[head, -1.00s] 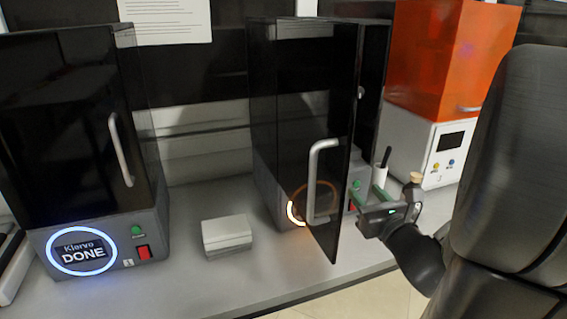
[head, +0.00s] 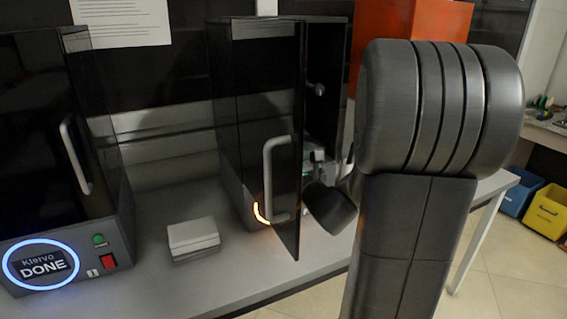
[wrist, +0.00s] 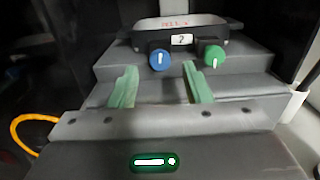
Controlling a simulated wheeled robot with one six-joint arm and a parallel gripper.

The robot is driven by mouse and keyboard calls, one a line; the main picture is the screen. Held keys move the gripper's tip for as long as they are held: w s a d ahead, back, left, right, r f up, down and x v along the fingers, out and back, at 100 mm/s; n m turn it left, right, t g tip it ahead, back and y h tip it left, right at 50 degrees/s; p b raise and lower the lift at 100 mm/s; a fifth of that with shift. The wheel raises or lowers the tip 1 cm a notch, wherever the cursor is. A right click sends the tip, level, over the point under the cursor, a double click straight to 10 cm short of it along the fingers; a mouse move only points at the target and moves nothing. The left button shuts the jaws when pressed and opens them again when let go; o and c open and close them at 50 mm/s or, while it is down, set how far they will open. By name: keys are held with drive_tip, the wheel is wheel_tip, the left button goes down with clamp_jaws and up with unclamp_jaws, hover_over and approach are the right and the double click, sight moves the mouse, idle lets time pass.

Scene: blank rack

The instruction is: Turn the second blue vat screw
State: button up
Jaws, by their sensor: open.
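In the wrist view a blue vat screw (wrist: 160,59) with a white line mark, close to vertical, sits at the front left of a dark vat (wrist: 220,40) labelled 2. A green screw (wrist: 214,56) sits to its right. My gripper (wrist: 160,75) is open and empty, its two green fingers apart, pointing at the vat; the blue screw appears just beyond and between the fingertips. Whether they touch it cannot be told. In the head view the middle printer's dark door (head: 284,150) stands open, and my arm hides most of the gripper and the vat.
A closed printer (head: 60,130) on the left displays DONE. A white box (head: 193,238) lies on the bench between the printers. An orange-topped machine (head: 410,25) stands behind my arm. Blue (head: 518,195) and yellow (head: 548,212) bins stand on the floor at right.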

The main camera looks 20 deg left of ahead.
drive_tip(key=shift+x, duration=1.25)
clamp_jaws()
